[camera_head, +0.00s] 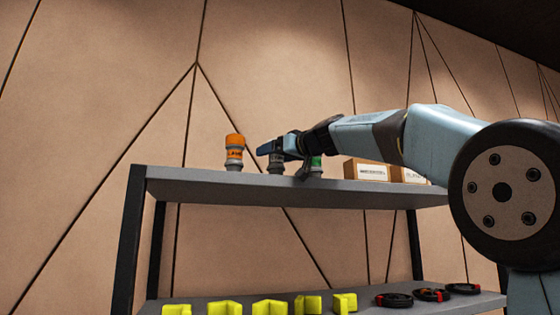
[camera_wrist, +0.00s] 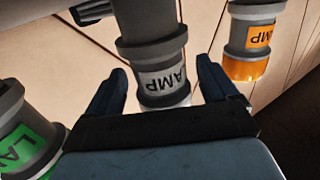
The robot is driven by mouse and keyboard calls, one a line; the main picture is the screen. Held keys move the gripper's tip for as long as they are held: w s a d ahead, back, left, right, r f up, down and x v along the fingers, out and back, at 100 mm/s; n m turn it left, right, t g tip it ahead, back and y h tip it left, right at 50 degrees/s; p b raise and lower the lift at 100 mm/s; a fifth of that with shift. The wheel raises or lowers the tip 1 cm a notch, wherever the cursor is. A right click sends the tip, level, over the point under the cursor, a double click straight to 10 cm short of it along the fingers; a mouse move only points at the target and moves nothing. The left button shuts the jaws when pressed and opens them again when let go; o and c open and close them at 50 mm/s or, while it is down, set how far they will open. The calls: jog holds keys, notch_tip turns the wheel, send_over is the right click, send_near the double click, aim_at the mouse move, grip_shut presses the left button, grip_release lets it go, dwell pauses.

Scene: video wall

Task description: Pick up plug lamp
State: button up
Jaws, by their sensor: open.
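Three plug lamps stand in a row on the upper shelf (camera_head: 210,188). The orange lamp (camera_head: 235,152) is at the left, a grey lamp with a pale label (camera_head: 275,166) is in the middle, and the green lamp (camera_head: 316,163) is at the right, partly hidden by my arm. My gripper (camera_head: 274,147) is open at the middle lamp. In the wrist view, where things look upside down, the pale-labelled lamp (camera_wrist: 163,77) lies between my spread fingers (camera_wrist: 160,88). The orange lamp (camera_wrist: 248,45) is outside the right finger, and the green lamp (camera_wrist: 28,145) is at the lower left.
Cardboard boxes with white labels (camera_head: 367,171) stand on the upper shelf to the right, behind my arm. The lower shelf (camera_head: 400,307) holds several yellow brackets (camera_head: 267,307) and black-and-red round items (camera_head: 431,295). The upper shelf's left end is clear.

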jog(key=c, duration=1.2)
jog(key=shift+r, duration=0.2)
